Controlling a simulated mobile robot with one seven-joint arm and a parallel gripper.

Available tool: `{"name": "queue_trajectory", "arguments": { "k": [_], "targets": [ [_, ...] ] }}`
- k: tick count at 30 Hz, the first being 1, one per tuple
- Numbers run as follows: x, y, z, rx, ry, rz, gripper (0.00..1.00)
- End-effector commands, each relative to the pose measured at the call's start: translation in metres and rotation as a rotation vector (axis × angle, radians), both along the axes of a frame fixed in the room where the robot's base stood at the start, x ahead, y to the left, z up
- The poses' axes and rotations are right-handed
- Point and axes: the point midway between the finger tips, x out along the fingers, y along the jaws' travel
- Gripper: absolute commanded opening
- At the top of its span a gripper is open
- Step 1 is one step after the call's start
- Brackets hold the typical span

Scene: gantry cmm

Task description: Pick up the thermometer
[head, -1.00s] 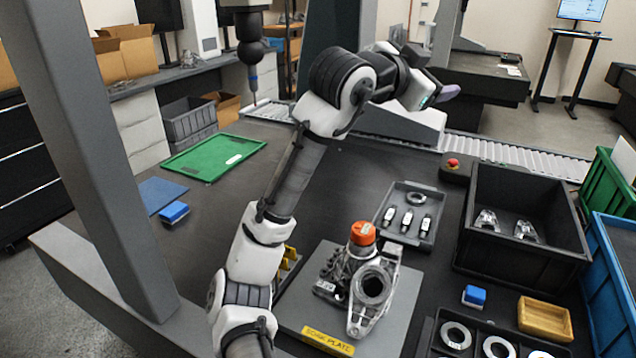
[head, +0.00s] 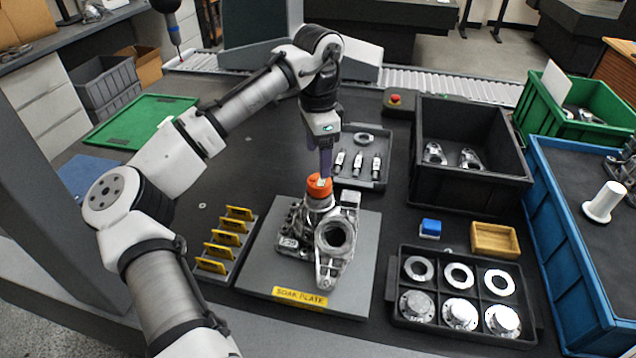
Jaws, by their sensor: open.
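The thermometer appears to be the small round device with an orange body and a pale top (head: 319,185). It sits upright on a grey metal casting (head: 330,240), which rests on the soak plate (head: 345,295). My gripper (head: 325,172) points down just above the orange device, with its dark purple fingers at or very near its top. My gripper is open. From this angle I cannot tell whether the fingers are around the device or only above it. The casting has a large round bore facing the camera.
A grey tray (head: 362,184) with small parts lies just behind the plate. A rack of yellow plates (head: 228,240) stands left. A deep black bin (head: 470,190), a blue block (head: 430,228), a yellow box (head: 495,240) and a compartment tray (head: 465,275) are right. The left-centre table is clear.

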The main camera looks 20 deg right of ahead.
Motion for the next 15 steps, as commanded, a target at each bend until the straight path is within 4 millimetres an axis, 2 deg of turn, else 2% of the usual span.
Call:
{"name": "queue_trajectory", "arguments": {
  "k": [8,15],
  "targets": [
    [-0.001,-0.001,-0.021,0.001,0.0,0.0,0.74],
    [-0.003,-0.003,-0.055,0.001,-0.001,0.0,0.74]
  ]
}}
